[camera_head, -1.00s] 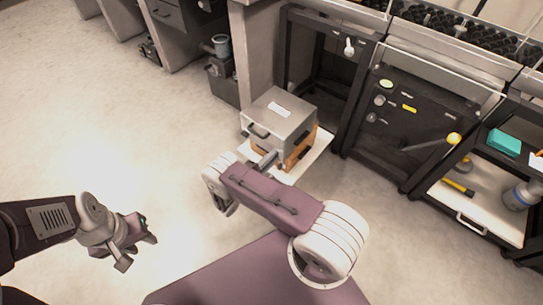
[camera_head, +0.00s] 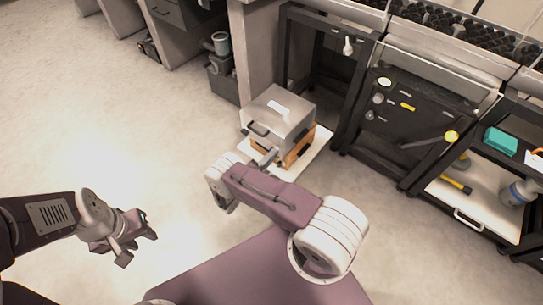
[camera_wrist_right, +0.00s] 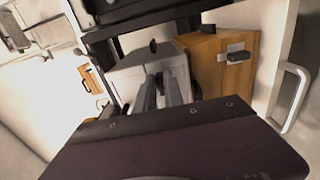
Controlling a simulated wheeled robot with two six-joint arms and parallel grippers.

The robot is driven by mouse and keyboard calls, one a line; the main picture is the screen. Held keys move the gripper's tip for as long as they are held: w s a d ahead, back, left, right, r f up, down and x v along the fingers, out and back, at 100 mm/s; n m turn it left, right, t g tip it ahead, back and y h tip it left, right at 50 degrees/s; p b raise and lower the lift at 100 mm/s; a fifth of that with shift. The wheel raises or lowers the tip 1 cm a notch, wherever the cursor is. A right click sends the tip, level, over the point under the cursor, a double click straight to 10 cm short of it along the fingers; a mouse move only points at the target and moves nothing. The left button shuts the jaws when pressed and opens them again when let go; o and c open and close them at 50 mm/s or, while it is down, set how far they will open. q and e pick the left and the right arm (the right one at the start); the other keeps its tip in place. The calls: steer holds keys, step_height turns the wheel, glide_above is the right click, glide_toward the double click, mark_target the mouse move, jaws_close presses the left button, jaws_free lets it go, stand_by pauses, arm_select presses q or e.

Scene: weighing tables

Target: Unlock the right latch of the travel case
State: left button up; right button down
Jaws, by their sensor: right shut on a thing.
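The travel case (camera_head: 277,115) is a grey-lidded box with an orange lower body and a dark handle on its front. It stands upright on a white board (camera_head: 318,152) at the foot of the dark racks. My own arm partly hides the contact. In the right wrist view, the gripper's fingers (camera_wrist_right: 160,92) are close together; what lies between them is hard to make out. My left gripper (camera_head: 130,238) hangs empty over the floor, its fingers apart.
A dark rack with a panel (camera_head: 405,110) stands behind and right of the case. Further right, a low shelf (camera_head: 478,205) holds a yellow-handled tool and a grey-blue container. A teal box (camera_head: 501,141) is above it. The floor at left is clear.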

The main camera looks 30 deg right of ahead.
steer(key=c, duration=1.4)
jaws_free()
steer(key=shift+c, duration=0.2)
steer(key=p+v, duration=0.2)
steer(key=v, duration=0.7)
